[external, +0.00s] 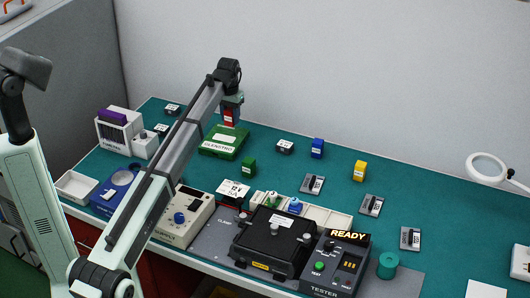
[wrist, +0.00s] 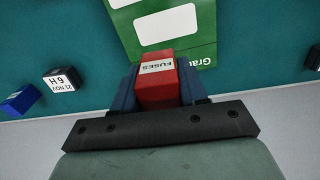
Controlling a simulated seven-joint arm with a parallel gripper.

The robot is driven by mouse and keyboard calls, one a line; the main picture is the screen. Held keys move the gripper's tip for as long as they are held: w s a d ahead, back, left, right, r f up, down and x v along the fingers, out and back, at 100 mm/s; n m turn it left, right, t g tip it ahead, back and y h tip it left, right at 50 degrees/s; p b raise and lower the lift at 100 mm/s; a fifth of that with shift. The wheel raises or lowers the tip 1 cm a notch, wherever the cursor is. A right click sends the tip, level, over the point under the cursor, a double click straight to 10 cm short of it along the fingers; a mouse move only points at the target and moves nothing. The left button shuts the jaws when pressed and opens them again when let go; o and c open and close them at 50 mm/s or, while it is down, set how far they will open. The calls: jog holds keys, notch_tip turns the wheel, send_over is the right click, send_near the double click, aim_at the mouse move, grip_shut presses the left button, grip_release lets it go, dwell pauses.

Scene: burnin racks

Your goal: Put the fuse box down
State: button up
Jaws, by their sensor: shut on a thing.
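The fuse box is a small red box (external: 230,117) with a white label. In the wrist view the fuse box (wrist: 158,92) shows its FUSES label between my two dark blue fingers. My gripper (external: 232,104) is shut on it, pointing down at the back of the table. In the wrist view my gripper (wrist: 158,95) has a finger on each side of the box. The box's underside is hidden, so I cannot tell whether it touches the table.
A flat green case (external: 222,140) lies right in front of the fuse box. A small black block (external: 285,146), a blue block (external: 317,148) and a green block (external: 249,167) stand nearby. Bare green tabletop (external: 265,128) lies to the right.

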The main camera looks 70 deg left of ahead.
aim_at(230, 125)
jog(key=shift+f, duration=2.25)
jog(key=shift+f, duration=0.1)
jog(key=o, duration=1.1)
jog(key=shift+c, duration=0.2)
notch_tip(230, 125, up, 12)
jog(key=shift+r, duration=0.15)
